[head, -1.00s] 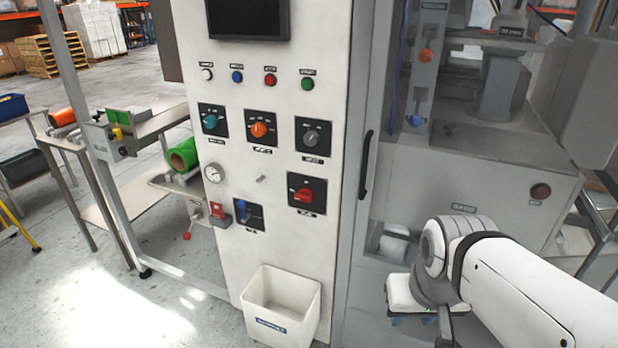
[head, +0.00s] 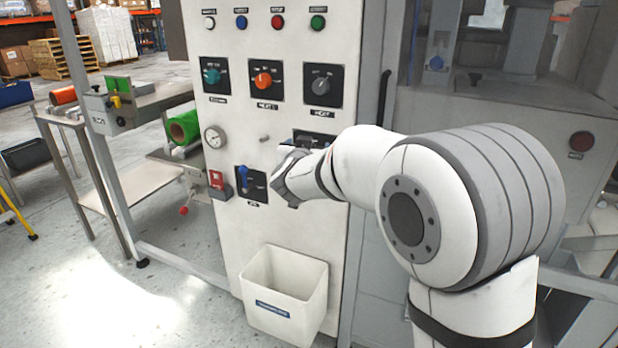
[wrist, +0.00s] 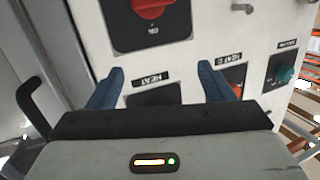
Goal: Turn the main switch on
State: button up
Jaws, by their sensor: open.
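A red rotary knob (wrist: 152,8) on a black plate (wrist: 150,35) sits at the top of the wrist view, beyond my fingertips. Its label is too small to read. In the head view my arm hides the knob, and only the upper part of its plate (head: 312,138) shows. A blue-handled switch (head: 243,178) on another black plate is just left of my gripper. My gripper (wrist: 160,70) is open, its two blue fingers apart with nothing held. It is in front of the panel, and I cannot tell whether it touches.
Teal (head: 211,76), orange (head: 263,80) and grey (head: 321,84) knobs are above, under a row of coloured buttons. A gauge (head: 215,137) and red padlock-like part (head: 216,180) are at left. A white bin (head: 285,290) is below. A door handle (head: 384,98) is at right.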

jog(key=w+a+f+m+h+b, duration=0.1)
jog(key=a+f+m+h+b, duration=0.2)
jog(key=f+h, duration=0.3)
jog(key=f+x, duration=0.1)
jog(key=x, duration=0.7)
jog(key=shift+f+b, duration=0.15)
jog(key=shift+b, duration=0.3)
